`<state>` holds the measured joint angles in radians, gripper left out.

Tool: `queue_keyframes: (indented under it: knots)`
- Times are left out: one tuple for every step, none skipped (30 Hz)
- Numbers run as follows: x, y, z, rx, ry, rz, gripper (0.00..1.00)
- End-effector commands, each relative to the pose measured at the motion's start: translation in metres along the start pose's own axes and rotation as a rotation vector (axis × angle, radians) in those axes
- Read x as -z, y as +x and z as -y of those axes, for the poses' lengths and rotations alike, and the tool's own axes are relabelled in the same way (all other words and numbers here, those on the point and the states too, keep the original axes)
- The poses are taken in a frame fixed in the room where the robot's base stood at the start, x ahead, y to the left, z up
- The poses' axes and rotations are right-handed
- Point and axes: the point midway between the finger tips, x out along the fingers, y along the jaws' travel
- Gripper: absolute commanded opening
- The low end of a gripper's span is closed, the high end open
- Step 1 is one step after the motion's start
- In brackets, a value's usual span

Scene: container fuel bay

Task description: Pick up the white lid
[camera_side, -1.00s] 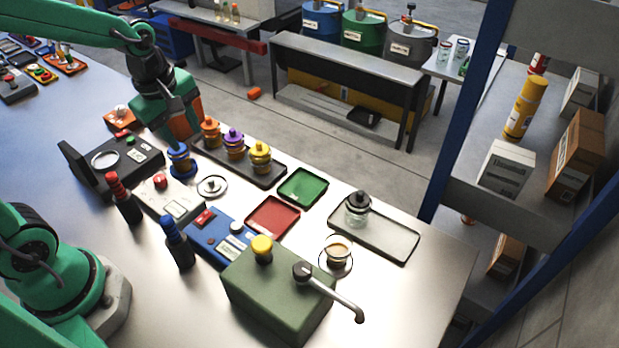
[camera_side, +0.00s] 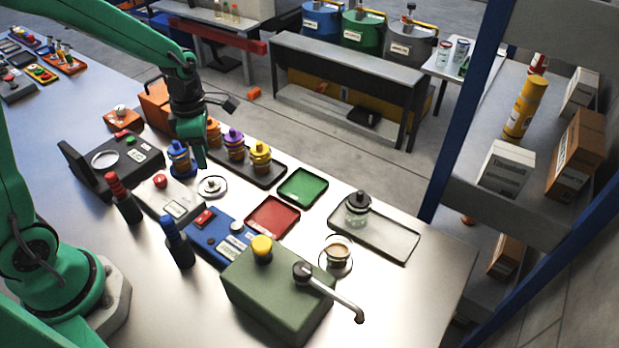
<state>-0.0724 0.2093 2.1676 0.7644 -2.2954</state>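The white lid (camera_side: 212,186), a flat round disc with a small knob, lies on the table in front of the tray of colored containers. My gripper (camera_side: 200,163) points down just above and behind the lid in the picture, close to the blue container (camera_side: 180,160). The fingertips appear apart from the lid. The gap between the fingers is too small to make out, and no held object shows.
A dark tray (camera_side: 270,178) holds orange, purple and yellow containers just right of my gripper. A green tray (camera_side: 303,186) and a red tray (camera_side: 272,217) lie to the right. Blue-topped (camera_side: 177,243) and red-topped bottles (camera_side: 123,198) stand in front. A black scale-like device (camera_side: 85,172) is left.

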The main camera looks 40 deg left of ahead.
Motion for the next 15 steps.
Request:
queue_keyframes:
  knots:
    - [0.0, 0.003, 0.0, 0.002, 0.001, -0.002, 0.39]
    - [0.0, 0.005, 0.0, 0.002, 0.001, -0.002, 0.39]
    - [0.0, 0.009, 0.0, 0.002, 0.001, -0.002, 0.39]
    - [0.0, 0.011, 0.001, 0.002, 0.002, -0.002, 0.39]
    - [0.0, 0.013, 0.001, 0.003, 0.002, -0.002, 0.39]
    - [0.0, 0.017, 0.001, 0.002, 0.002, -0.002, 0.39]
    - [0.0, 0.019, 0.001, 0.002, 0.002, -0.002, 0.39]
    - [0.0, 0.021, 0.001, 0.003, 0.002, -0.002, 0.39]
    - [0.0, 0.023, 0.001, 0.002, 0.002, -0.002, 0.39]
    - [0.0, 0.024, 0.001, 0.002, 0.002, -0.002, 0.39]
    - [0.0, 0.024, 0.001, 0.001, 0.003, -0.001, 0.39]
    - [0.0, 0.025, 0.0, 0.0, 0.003, 0.0, 0.39]
    - [0.0, 0.025, 0.0, 0.0, 0.003, 0.0, 0.39]
    - [0.0, 0.025, 0.0, 0.0, 0.003, 0.0, 0.39]
    - [0.0, 0.025, 0.0, 0.0, 0.003, 0.0, 0.39]
